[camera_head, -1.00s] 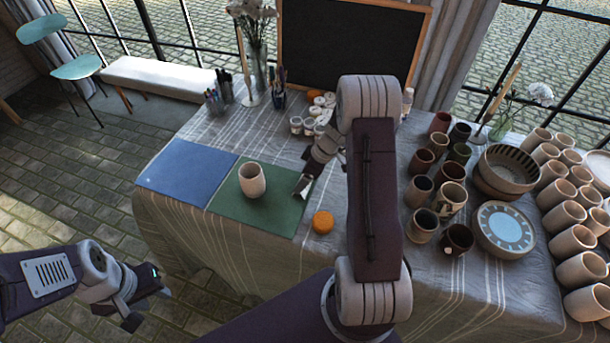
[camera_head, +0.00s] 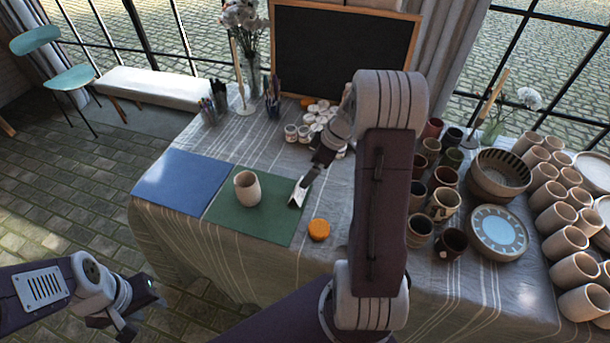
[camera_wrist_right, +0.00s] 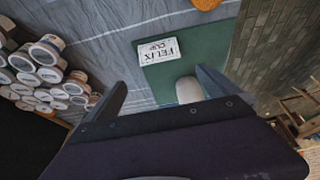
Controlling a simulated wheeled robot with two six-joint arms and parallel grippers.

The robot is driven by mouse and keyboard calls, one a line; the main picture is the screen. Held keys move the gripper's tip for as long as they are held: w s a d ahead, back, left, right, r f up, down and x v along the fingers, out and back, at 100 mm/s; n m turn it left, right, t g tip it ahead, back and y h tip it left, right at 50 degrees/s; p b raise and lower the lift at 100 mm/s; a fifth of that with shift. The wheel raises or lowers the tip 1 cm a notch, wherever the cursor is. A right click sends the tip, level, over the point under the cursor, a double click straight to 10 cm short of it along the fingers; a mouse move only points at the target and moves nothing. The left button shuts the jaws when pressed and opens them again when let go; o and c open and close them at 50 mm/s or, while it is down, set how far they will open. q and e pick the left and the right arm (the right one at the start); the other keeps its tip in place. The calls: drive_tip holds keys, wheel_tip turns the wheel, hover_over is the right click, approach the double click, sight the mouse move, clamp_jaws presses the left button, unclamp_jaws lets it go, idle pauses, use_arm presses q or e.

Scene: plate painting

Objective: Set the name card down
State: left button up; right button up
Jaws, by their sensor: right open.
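The white name card (camera_head: 298,194), lettered "FELIX CUP" in the right wrist view (camera_wrist_right: 158,50), stands at the right edge of the green mat (camera_head: 270,222). My right gripper (camera_head: 308,180) is close beside and above it in the head view. A pale clay cup (camera_head: 247,189) stands on the green mat, left of the card. My left gripper (camera_head: 126,322) hangs off the table at lower left; its jaws are too unclear to read.
An orange round lid (camera_head: 319,229) lies just right of the mat. Paint jars (camera_head: 304,132) stand behind my right gripper. Several cups and bowls (camera_head: 498,172) crowd the table's right side. A blue mat (camera_head: 183,182) lies bare at left.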

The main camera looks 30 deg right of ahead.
drive_tip(key=s+a+m+g+h, duration=0.2)
drive_tip(key=s+a+m, duration=0.6)
drive_tip(key=s+a, duration=0.7)
drive_tip(key=shift+s+f+h, duration=0.15)
drive_tip(key=shift+f+h, duration=0.25)
